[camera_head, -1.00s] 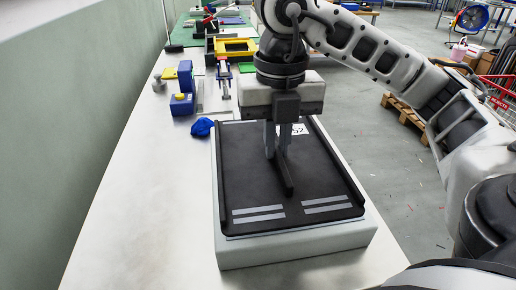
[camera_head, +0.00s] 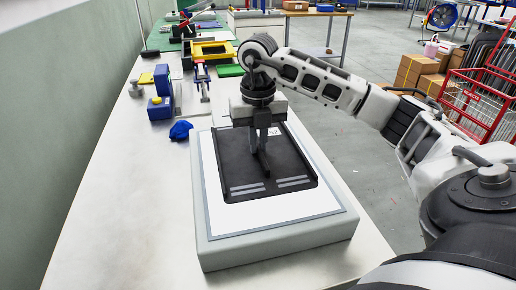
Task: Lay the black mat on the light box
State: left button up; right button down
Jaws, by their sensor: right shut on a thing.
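The black mat (camera_head: 238,168) is a flat dark sheet with upturned side edges, grey stripes near its front edge and a white label at its back. It is over the light box (camera_head: 275,242), a pale grey block with a white top panel. White panel shows in front of the mat and as a strip along its left side. My right gripper (camera_head: 262,160) points down, shut on the raised rib in the mat's middle. I cannot tell whether the mat touches the panel. My left gripper is out of view.
The bench (camera_head: 125,200) is bare to the left. A wall runs along the left.

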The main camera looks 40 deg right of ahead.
notch_tip(320, 180, down, 2)
jog(key=shift+f, duration=0.1)
jog(key=shift+f, duration=0.1)
jog(key=c, duration=1.9)
grip_release()
jog(key=shift+f, duration=0.15)
jog(key=shift+c, duration=0.2)
jog(key=o, duration=0.4)
